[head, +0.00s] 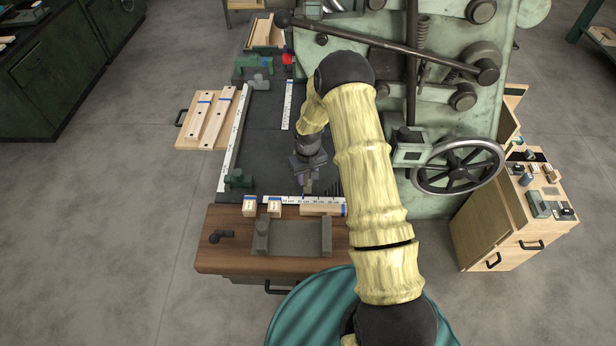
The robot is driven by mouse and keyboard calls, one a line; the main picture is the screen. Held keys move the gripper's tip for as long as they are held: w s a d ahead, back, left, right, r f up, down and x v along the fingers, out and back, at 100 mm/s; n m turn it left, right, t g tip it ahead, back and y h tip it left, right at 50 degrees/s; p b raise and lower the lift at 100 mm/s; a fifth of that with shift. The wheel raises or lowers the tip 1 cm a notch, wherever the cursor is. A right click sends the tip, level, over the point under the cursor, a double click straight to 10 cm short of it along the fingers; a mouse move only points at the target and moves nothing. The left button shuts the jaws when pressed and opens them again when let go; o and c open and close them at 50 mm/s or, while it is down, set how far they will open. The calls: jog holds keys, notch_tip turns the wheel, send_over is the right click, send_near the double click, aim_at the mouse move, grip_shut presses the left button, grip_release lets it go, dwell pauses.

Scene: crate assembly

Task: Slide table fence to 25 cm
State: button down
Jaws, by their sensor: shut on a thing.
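The machine's dark table (265,140) lies in the middle of the head view. A long pale bar with markings (232,140), which looks like the fence, runs along the table's left side. A green clamp-like block (239,179) sits at its near end and a grey one (258,82) near its far end. I cannot tell whether that piece joins the fence.
A second scale (288,104) lies further back on the table. A wooden bench (225,256) with wooden blocks (250,206) borders the near edge. A handwheel (458,166) and a wooden cabinet (495,226) stand right. A board with wooden strips (209,121) lies left.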

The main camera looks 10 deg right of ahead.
jog(key=shift+w+d+r, duration=0.1)
jog(key=c, duration=1)
grip_release()
jog(key=shift+o, duration=0.2)
notch_tip(320, 180, up, 17)
jog(key=b, duration=0.3)
jog(key=shift+r, duration=0.15)
